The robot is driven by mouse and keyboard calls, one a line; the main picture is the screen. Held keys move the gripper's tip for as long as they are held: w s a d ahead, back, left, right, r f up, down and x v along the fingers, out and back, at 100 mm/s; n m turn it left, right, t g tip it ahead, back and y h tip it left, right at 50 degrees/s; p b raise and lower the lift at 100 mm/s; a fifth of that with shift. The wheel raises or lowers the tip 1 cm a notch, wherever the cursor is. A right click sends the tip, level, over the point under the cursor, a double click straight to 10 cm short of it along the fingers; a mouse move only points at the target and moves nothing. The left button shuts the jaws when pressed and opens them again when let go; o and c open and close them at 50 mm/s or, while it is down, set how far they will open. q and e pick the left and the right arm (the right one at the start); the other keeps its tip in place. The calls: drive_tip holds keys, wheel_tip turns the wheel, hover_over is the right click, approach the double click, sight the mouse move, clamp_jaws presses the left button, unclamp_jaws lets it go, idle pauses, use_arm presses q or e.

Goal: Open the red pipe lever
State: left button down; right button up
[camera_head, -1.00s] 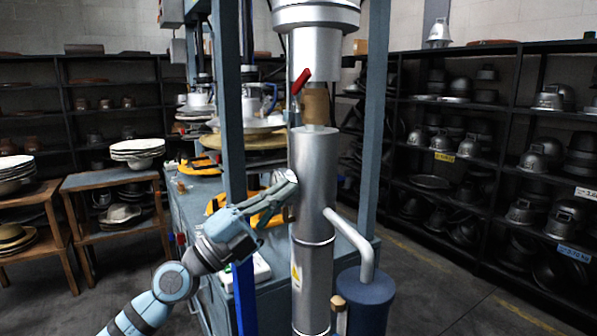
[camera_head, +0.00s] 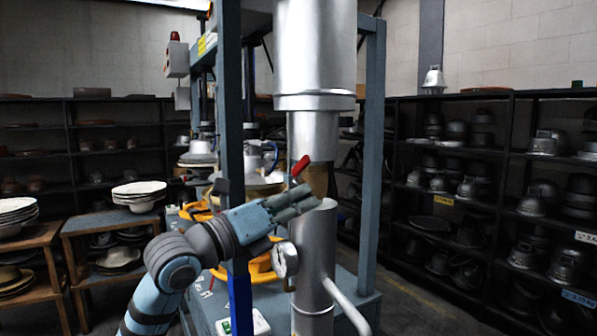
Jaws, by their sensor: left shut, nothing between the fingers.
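The red pipe lever (camera_head: 301,165) is on the vertical metal pipe (camera_head: 315,240), at a narrower brownish section. It slants, its upper end leaning right. My left gripper (camera_head: 315,202) comes in from the left, fingers closed together and empty. Its fingertips are just below the lever in the picture and overlap the pipe's upper edge. I cannot tell whether they touch the lever or the pipe. The lever's lower end is close above the fingers. My right gripper is not in view.
A round gauge (camera_head: 285,260) sits at the pipe's left side below my gripper. A blue-grey frame post (camera_head: 371,150) stands right of the pipe, another (camera_head: 230,100) left of it. Shelves of metal hat molds (camera_head: 470,190) line the right.

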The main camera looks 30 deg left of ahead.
use_arm(q)
drive_tip(key=shift+w+a+r, duration=0.15)
drive_tip(key=shift+a+r, duration=0.55)
drive_tip(key=shift+r, duration=0.05)
drive_tip(key=shift+r+n+p, duration=0.25)
drive_tip(key=shift+n+p, duration=0.15)
